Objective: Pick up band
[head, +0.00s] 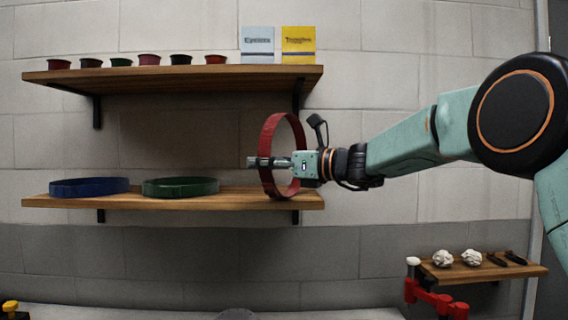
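The red band (266,138) is a thin hoop held upright on edge at the right part of the lower shelf (240,202). Its bottom is at or just above the shelf board; I cannot tell if they touch. My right gripper (262,162) comes in from the right at mid-height of the hoop. Its fingers cross the hoop's left wall, stick out a little past it and appear closed on that wall. A blue band (90,187) and a green band (180,187) lie flat on the same shelf, to the left. My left gripper is not in view.
The upper shelf (180,80) holds several small cups, a grey-blue card (257,45) and a yellow card (299,45). A small shelf (480,272) at lower right holds two white crumpled pieces and dark items. A red jointed part (435,298) stands beside it.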

